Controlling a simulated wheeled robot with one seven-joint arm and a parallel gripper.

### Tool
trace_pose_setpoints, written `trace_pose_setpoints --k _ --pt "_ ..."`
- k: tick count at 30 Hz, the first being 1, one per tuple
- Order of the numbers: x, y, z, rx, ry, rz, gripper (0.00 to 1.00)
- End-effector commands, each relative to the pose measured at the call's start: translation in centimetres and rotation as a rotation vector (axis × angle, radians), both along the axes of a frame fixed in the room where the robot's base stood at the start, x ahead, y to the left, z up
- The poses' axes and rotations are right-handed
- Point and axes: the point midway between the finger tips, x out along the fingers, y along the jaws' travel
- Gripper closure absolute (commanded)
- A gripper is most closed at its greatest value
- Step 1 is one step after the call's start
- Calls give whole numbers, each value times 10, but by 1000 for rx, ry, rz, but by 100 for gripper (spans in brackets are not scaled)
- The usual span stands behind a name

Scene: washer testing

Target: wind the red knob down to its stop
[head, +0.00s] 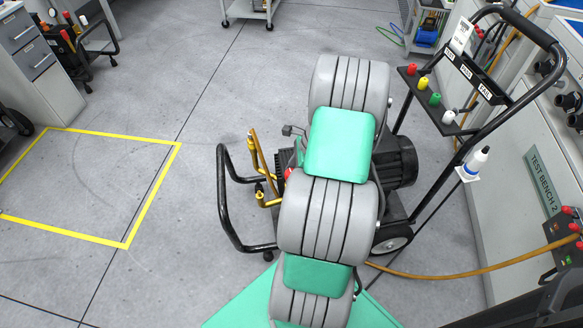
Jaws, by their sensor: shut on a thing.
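A pressure washer cart with a black tube frame (226,200) stands in the middle of the head view, with a dark ribbed motor (399,162) and brass pump fittings (266,199). A small red patch (289,173) shows at the pump, just left of my arm. It may be the red knob; most of it is hidden, so its height and turn cannot be told. My grey and green arm reaches over the cart and covers the pump. My gripper is hidden behind the arm, and its jaws do not show.
A rack (440,103) with red, yellow, green and white nozzles hangs on the cart handle. Test bench 2 (540,160) is at the right. An orange hose (450,276) crosses the floor. The yellow-marked floor area (151,195) at left is clear.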

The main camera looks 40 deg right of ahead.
Motion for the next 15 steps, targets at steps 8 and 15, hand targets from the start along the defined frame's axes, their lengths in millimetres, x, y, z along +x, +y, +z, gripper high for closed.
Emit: trace_pose_setpoints --k 8,15 --pt "0 1 3 4 1 261 100" --pt "1 1 2 3 1 491 100"
